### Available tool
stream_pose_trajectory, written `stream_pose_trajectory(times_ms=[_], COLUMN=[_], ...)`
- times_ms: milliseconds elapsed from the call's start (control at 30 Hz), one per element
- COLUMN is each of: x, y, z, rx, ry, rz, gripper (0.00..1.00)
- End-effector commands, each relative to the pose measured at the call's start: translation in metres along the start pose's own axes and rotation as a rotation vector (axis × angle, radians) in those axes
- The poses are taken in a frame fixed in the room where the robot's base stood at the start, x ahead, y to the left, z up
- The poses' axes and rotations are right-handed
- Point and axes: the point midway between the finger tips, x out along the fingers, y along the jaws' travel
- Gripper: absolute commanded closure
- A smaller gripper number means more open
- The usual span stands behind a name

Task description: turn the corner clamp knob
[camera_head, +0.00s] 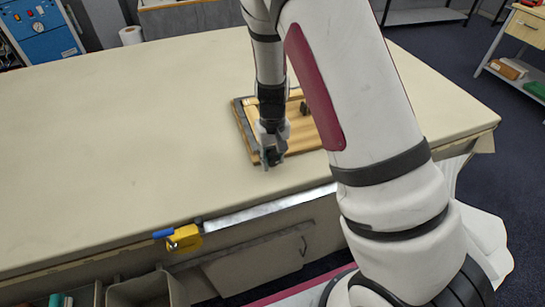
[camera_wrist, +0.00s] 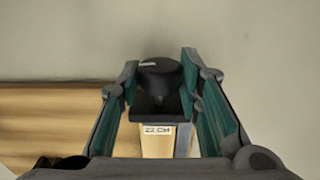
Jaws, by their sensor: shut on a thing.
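The black corner clamp knob (camera_wrist: 158,74) shows in the wrist view, with a pale mark on its top. It sits over a dark block above a pale strip labelled "22 CM" (camera_wrist: 157,130). My gripper (camera_wrist: 160,80) has one green-padded finger on each side of the knob and is shut on it. In the head view my gripper (camera_head: 271,158) points down at the near left corner of a wooden board with a frame (camera_head: 243,120). It hides the knob there.
A small dark part (camera_head: 304,108) stands on the board behind my gripper.

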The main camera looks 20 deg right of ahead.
Motion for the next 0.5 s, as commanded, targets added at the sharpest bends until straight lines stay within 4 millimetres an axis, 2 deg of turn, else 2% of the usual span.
stream_pose_trajectory(times_ms=[267, 500], x=[0.0006, 0.0011], y=[0.0012, 0.0038], z=[-0.0005, -0.0016], rx=[0.003, 0.007], ry=[0.0, 0.001], rz=[-0.028, -0.12], gripper=[0.96, 0.96])
